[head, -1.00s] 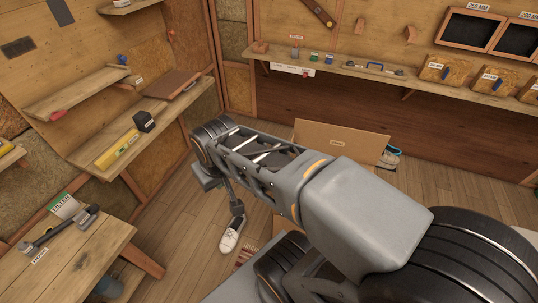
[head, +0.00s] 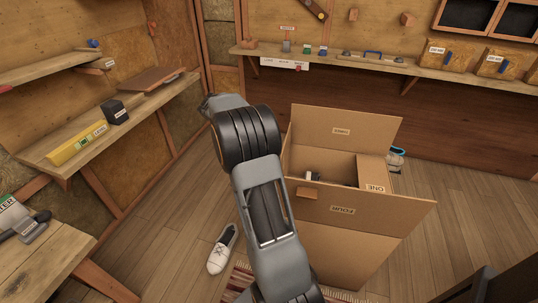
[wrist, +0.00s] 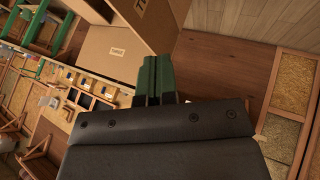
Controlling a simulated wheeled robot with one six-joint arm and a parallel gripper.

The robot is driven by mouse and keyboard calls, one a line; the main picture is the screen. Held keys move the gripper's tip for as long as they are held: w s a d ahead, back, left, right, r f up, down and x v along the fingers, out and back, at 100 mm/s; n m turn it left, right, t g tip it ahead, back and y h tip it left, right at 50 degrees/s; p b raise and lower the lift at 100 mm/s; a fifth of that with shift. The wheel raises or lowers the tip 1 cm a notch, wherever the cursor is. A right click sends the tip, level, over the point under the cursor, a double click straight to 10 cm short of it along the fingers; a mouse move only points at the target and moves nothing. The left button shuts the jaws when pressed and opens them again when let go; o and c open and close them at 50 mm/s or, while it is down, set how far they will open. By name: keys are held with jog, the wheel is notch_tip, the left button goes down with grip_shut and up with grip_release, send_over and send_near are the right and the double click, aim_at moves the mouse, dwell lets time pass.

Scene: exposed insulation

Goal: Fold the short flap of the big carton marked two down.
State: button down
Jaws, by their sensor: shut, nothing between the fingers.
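The big carton (head: 345,245) stands open on the floor in the head view, right of my arm. Its far flap (head: 345,122) stands up, with a label too small to read surely. The front flap (head: 355,208) is marked FOUR and slants outward. A right-side flap (head: 373,172) is marked ONE. My arm hides the carton's left edge. In the wrist view, a carton flap (wrist: 150,25) at the top has a cut-off label starting with T; another panel (wrist: 105,45) lies left. My gripper (wrist: 152,62) is shut and empty, its green fingertips just below these flaps.
A white shoe (head: 222,250) and a striped rug (head: 240,280) lie on the floor near the carton. A shelf with a yellow level (head: 78,145) is at left. A long shelf (head: 350,62) runs along the back wall.

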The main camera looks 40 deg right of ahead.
jog(key=s+d+f+b, duration=0.3)
jog(key=s+d+f, duration=0.2)
jog(key=d+f, duration=0.3)
jog(key=shift+s, duration=0.2)
jog(key=shift+r, duration=0.1)
dwell(0.5)
